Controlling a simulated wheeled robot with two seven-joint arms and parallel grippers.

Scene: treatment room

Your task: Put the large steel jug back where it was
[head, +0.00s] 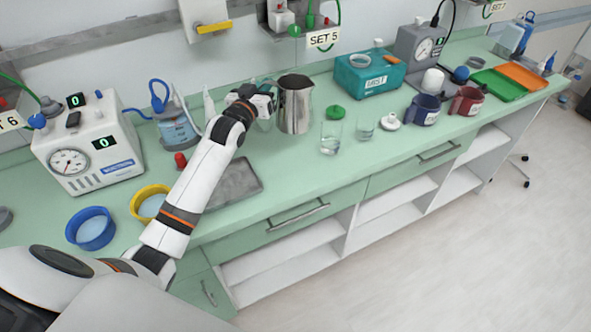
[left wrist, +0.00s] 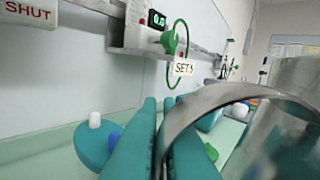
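The large steel jug (head: 295,106) is upright at the back middle of the green counter, in front of the SET 5 sign. I cannot tell whether its base touches the counter. My left gripper (head: 266,98) is at the jug's left side, where the handle is. In the left wrist view the jug (left wrist: 285,125) fills the right side, and its curved handle passes between the teal fingers (left wrist: 162,125), which are closed on it. The handle is mostly hidden in the head view. My right gripper is not in view.
A glass (head: 331,137), a green lid (head: 335,112) and a smaller glass (head: 365,128) stand right of the jug. A teal box (head: 350,84) is behind them. A grey tray (head: 234,185) lies beside my left forearm, and a bottle (head: 176,128) stands to the left.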

